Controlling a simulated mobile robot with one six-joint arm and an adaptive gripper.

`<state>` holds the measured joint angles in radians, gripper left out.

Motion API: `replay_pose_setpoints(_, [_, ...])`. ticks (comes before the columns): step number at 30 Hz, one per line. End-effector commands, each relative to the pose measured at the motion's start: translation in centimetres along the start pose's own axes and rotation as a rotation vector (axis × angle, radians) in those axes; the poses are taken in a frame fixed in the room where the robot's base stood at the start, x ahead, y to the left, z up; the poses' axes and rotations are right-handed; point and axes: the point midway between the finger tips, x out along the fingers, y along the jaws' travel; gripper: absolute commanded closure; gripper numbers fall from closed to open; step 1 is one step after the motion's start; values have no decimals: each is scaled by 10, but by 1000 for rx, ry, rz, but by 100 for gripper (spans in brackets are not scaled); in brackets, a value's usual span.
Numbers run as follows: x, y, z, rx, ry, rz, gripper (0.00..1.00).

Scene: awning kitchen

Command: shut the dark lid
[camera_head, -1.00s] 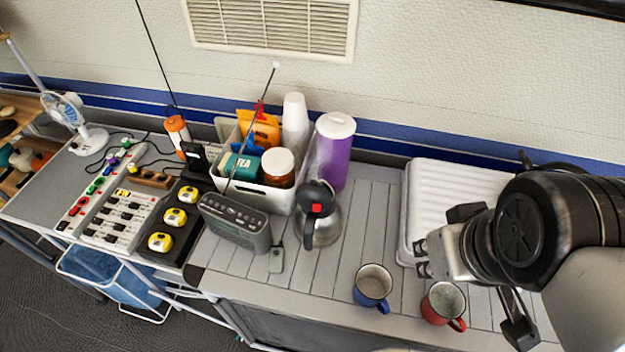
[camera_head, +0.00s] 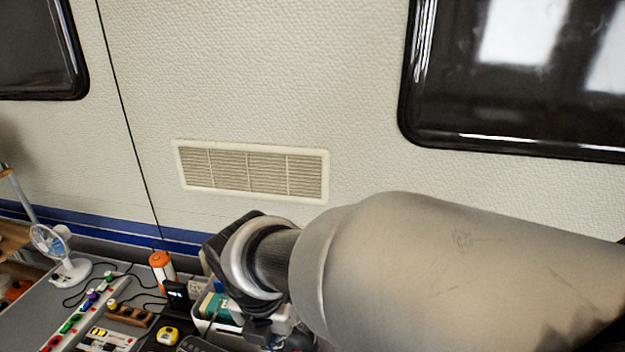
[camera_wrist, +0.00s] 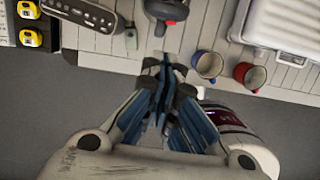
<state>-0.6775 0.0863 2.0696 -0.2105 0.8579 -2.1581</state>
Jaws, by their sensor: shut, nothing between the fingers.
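The steel pot with the dark lid shows only in part in the wrist view, at the top edge: a black and red part (camera_wrist: 172,10) of it, with a dark handle pointing down. Whether the lid is up or down cannot be told there. In the head view my arm hides the pot. My gripper (camera_wrist: 165,68) is shut and empty in the wrist view, over the counter's front edge. Its tips appear just below the pot's handle in the picture, with no clear contact. The gripper's fingers are hidden in the head view.
A blue mug (camera_wrist: 207,66) and a red mug (camera_wrist: 251,75) stand right of my gripper near the counter edge. A white ribbed tray (camera_wrist: 285,22) lies beyond them. A radio (camera_wrist: 85,12) and yellow tape measures (camera_wrist: 31,38) are at left. A fan (camera_head: 62,255) stands far left.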

Motion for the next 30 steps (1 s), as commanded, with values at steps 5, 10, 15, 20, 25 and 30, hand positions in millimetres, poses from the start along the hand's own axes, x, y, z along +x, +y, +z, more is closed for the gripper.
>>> replay_pose_setpoints(5, [25,-1,-1,-2,2,-3,100])
replay_pose_setpoints(10, [63,-1,-1,0,3,-4,100])
replay_pose_setpoints(15, [98,-1,-1,0,3,-3,100])
replay_pose_setpoints(20, [105,-1,22,6,-1,1,100])
replay_pose_setpoints(25, [108,-1,36,3,0,-1,100])
replay_pose_setpoints(30, [108,-1,39,2,0,0,100])
